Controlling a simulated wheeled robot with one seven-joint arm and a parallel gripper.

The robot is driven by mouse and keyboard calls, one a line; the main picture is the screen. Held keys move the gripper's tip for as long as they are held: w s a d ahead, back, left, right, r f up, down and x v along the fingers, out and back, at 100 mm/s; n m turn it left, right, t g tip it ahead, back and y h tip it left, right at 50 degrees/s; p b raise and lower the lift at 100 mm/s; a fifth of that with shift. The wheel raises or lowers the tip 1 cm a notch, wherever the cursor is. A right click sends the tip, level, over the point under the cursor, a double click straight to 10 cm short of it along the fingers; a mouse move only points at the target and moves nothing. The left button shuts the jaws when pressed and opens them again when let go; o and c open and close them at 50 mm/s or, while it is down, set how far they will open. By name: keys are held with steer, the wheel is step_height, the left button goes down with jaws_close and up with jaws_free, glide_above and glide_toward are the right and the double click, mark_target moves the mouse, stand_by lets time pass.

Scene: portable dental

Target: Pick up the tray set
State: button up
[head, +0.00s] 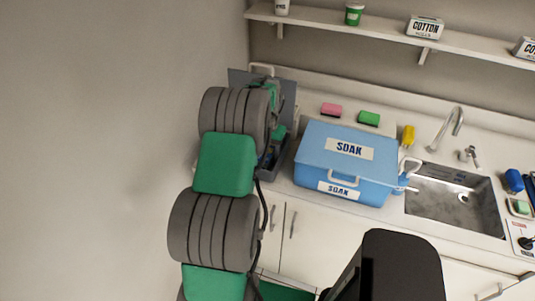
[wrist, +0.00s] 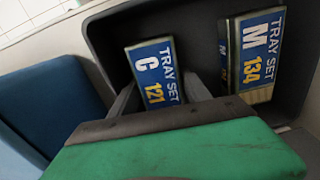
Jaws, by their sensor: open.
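Two tray sets stand in a dark grey bin (wrist: 110,40) in the wrist view. One tray set (wrist: 155,70) has a blue label reading "TRAY SET C 121". The other tray set (wrist: 250,50) reads "TRAY SET M 134" and stands to its right, apart from it. My gripper (wrist: 160,85) is open, with one grey finger on each side of the C 121 set's near end. I cannot tell whether the fingers touch it. The near part of this set is hidden by my gripper. In the head view my arm hides most of the bin (head: 274,174) and the tray sets.
A blue box labelled SOAK (head: 315,155) stands on the counter right of the bin. Farther right is a metal sink (head: 440,200). A pink sponge (head: 331,110) and a green sponge (head: 369,118) lie behind the box. A shelf (head: 380,30) runs above.

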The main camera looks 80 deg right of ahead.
jaws_close()
stand_by(0.5)
steer(key=shift+r, duration=0.15)
